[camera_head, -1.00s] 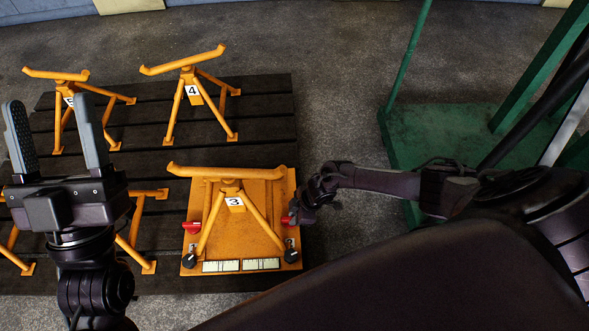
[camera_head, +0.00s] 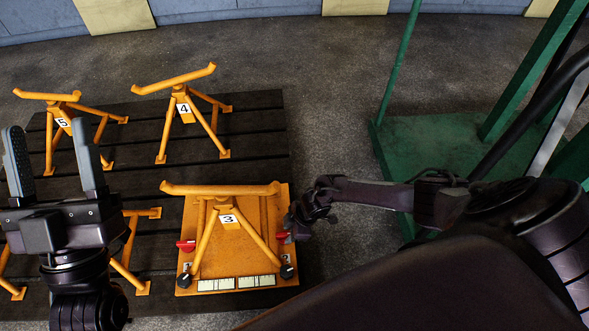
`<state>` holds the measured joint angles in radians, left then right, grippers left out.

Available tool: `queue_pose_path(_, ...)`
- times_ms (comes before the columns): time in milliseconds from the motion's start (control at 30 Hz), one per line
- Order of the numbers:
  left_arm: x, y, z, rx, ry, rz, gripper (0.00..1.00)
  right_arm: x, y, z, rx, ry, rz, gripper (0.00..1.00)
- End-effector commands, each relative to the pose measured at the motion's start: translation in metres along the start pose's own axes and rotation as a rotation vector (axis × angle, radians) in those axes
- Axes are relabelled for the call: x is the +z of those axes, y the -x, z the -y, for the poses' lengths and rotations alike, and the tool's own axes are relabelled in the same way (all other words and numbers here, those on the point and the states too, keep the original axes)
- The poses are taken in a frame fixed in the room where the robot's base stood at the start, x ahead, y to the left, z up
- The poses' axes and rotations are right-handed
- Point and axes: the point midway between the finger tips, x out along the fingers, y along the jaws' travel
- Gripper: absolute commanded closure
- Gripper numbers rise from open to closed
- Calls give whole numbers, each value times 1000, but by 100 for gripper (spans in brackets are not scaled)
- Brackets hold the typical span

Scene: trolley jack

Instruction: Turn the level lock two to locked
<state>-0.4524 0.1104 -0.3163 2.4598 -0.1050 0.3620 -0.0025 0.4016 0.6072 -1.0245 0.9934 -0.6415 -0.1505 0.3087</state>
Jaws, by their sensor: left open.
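The orange jack plate numbered 3 (camera_head: 240,250) carries two red levers near its front corners. The left red lever (camera_head: 186,245) lies sideways at the plate's left edge. The right red lever (camera_head: 283,237) is at the right edge, above a small label that I cannot read clearly. My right gripper (camera_head: 293,226) is right at this lever. It is small and dark, and I cannot tell whether its fingers touch or hold the lever. My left gripper (camera_head: 53,165) is open and empty, fingers up, left of the plate.
Two black knobs, left (camera_head: 184,281) and right (camera_head: 287,271), sit at the plate's front corners. Orange stands 4 (camera_head: 184,108) and 5 (camera_head: 62,123) stand behind on the dark slatted pallet (camera_head: 250,125). A green platform (camera_head: 440,140) with posts is at the right.

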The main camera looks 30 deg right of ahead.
Motion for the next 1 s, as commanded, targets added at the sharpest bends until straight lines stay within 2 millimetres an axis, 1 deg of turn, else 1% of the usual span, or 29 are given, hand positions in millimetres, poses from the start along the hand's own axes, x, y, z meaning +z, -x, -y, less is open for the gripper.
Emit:
queue_pose_path(33,10,2,-1,0,4,51,40,0,3,0,0,0,0,64)
queue_pose_path(233,54,15,-2,-5,12,270,40,0,16,0,1,-1,1,64)
queue_pose_path(400,91,35,-4,-7,21,471,40,0,26,0,0,-1,2,64)
queue_pose_path(467,103,44,-4,-7,25,541,40,1,30,0,0,-1,2,64)
queue_pose_path(700,146,87,-9,-6,40,816,40,1,46,0,0,-2,2,64)
queue_pose_path(767,154,99,-10,-5,43,882,40,1,50,0,1,-1,2,64)
queue_pose_path(900,172,129,-14,-2,53,1038,40,1,58,0,0,-1,1,64)
queue_pose_path(1000,181,150,-16,1,59,1142,40,1,64,0,0,-1,2,64)
